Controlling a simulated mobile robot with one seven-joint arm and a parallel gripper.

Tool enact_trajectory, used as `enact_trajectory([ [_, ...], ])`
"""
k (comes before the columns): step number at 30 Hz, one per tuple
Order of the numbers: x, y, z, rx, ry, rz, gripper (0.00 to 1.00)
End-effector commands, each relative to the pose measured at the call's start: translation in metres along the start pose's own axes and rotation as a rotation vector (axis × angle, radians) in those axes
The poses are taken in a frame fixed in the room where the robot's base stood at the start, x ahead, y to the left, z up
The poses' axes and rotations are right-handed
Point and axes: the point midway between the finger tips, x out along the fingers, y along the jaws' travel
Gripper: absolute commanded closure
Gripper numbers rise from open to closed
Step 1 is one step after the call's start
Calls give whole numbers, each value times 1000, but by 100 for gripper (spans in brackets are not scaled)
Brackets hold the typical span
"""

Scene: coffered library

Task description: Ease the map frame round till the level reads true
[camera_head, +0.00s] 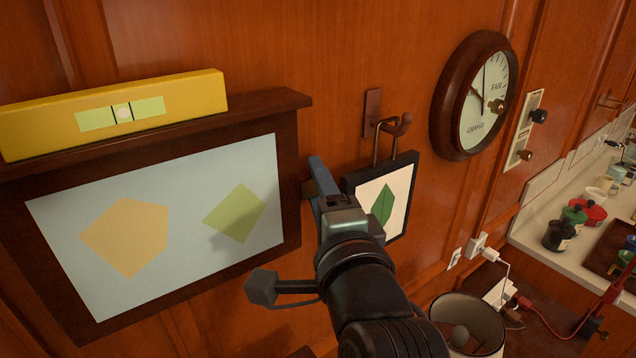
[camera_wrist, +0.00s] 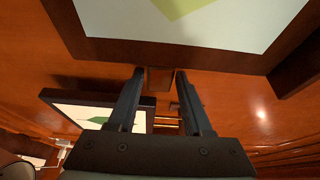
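The map frame (camera_head: 289,190) is dark wood around a pale panel with an orange and a green shape. It hangs on the wall at left and fills the top of the wrist view (camera_wrist: 215,58). A yellow spirit level (camera_head: 200,93) lies on its top ledge. The pale bubble (camera_head: 124,112) sits between the two dark lines, about midway. My gripper (camera_head: 317,172) is at the frame's right edge. In the wrist view its fingers (camera_wrist: 159,73) stand apart on either side of a small brown tab (camera_wrist: 159,82), with slight gaps visible; contact is not clear.
A small leaf picture (camera_head: 399,198) hangs from a wall hook (camera_head: 404,124) just right of my gripper. A round barometer (camera_head: 447,80) and a switch plate (camera_head: 522,130) are farther right. A counter with jars (camera_head: 560,235) and a bin (camera_head: 480,322) stand at lower right.

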Motion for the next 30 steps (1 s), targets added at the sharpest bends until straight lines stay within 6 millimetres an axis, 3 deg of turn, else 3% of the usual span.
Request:
enact_trajectory([
  [3,0,0,0,0,0,0,32],
  [14,-6,1,0,0,1,-1,32],
  [19,-30,3,-1,-1,3,-3,32],
  [26,-83,2,0,-2,3,-2,32],
  [30,-86,-5,0,2,-5,7,32],
])
